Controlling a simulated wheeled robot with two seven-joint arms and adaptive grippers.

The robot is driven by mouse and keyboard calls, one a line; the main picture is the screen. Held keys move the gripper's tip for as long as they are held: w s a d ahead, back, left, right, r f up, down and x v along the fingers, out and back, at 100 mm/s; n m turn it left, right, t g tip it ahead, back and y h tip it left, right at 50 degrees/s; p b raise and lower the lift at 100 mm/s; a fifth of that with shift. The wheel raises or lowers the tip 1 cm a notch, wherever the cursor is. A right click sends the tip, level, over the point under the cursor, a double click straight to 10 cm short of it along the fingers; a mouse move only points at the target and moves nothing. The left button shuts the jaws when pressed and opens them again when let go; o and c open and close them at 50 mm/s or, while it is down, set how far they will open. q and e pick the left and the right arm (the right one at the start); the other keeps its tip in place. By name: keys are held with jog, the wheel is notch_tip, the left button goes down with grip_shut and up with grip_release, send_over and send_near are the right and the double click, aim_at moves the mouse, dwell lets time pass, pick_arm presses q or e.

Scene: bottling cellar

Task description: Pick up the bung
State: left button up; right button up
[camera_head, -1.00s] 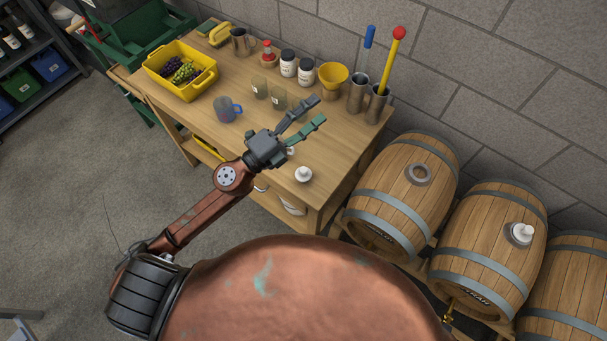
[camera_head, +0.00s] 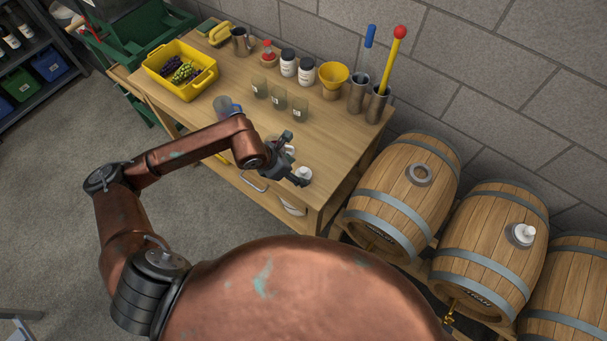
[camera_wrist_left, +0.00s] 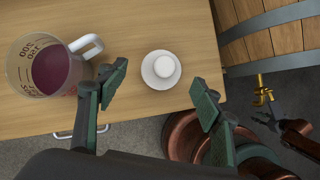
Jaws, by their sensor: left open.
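A white bung (camera_head: 304,173) with a round flange stands on the table near its front right corner. In the left wrist view the bung (camera_wrist_left: 162,67) shows from above, whole and apart from the fingers. My left gripper (camera_head: 293,158) is over that corner of the table and partly overlaps the bung in the head view. In the left wrist view the left gripper (camera_wrist_left: 159,92) is open and empty, and the bung lies just ahead of the gap between its fingertips.
A measuring jug of dark red liquid (camera_wrist_left: 58,72) stands close left of the bung, handle towards it. Glasses (camera_head: 279,99), jars and a yellow funnel (camera_head: 333,75) stand farther back. Barrels (camera_head: 404,190) are right of the table; one holds another white bung (camera_head: 523,233).

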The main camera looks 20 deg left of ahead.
aim_at(300, 172)
pick_arm(q)
jog(key=x, duration=0.4)
jog(key=shift+w+d+f, duration=0.15)
jog(key=shift+d+f, duration=0.05)
jog(key=shift+d, duration=0.1)
jog(key=shift+c, duration=0.7)
jog(key=c, duration=1.1)
jog(key=shift+r, duration=0.1)
